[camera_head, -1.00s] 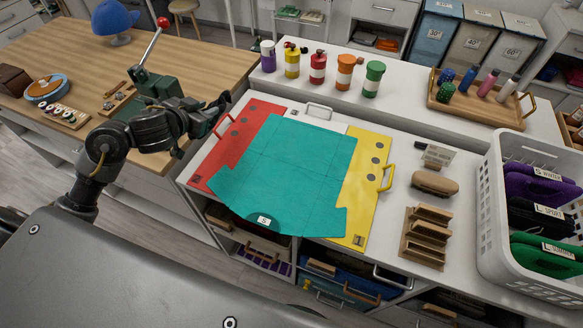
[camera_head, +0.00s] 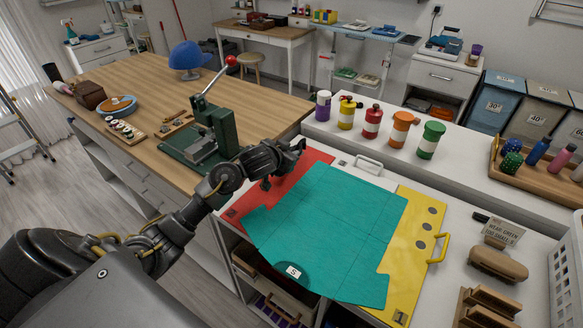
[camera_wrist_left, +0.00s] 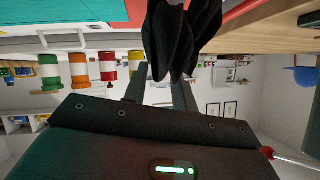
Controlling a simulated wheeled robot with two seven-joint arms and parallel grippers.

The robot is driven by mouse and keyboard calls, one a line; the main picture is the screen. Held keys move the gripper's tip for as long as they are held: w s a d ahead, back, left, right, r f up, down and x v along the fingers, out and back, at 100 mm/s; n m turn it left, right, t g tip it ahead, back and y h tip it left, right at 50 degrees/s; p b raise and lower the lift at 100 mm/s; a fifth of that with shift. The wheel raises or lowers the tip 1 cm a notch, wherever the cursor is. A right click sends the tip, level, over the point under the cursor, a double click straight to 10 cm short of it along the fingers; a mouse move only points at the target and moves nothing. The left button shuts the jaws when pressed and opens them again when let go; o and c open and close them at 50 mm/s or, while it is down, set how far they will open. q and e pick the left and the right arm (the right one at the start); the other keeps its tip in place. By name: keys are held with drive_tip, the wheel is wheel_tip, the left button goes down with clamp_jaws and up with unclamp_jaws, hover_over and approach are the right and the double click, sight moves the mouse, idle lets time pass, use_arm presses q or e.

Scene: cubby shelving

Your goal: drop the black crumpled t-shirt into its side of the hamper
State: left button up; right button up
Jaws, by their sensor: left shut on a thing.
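My left gripper (camera_head: 286,160) hangs over the red panel's upper left part. In the left wrist view, which looks upside down, its fingers (camera_wrist_left: 163,78) are shut on the black crumpled t-shirt (camera_wrist_left: 178,38), dark bunched cloth. In the head view the shirt cannot be told apart from the dark gripper. A likely hamper stands at the far right back: a blue section (camera_head: 495,103), a beige one (camera_head: 534,115) and a further one cut by the edge, with temperature labels. My gripper is far from it. My right gripper is not in view.
A teal t-shirt (camera_head: 335,225) lies on the red and yellow folding board (camera_head: 415,235). Several colored bottles (camera_head: 372,122) stand on the raised ledge behind it. A green lever press (camera_head: 215,130) stands on the wooden table at left. A white basket (camera_head: 572,265) is at the right edge.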

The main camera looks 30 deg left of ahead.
use_arm(q)
drive_tip(key=shift+w+d+f, duration=0.15)
drive_tip(key=shift+w+f, duration=0.15)
drive_tip(key=shift+f, duration=0.05)
drive_tip(key=shift+w+d+f, duration=0.1)
drive_tip(key=shift+w+f, duration=0.05)
drive_tip(key=shift+f, duration=0.8)
drive_tip(key=shift+w+f, duration=0.1)
drive_tip(key=shift+f, duration=0.8)
drive_tip(key=o, duration=1)
drive_tip(key=shift+o, duration=0.2)
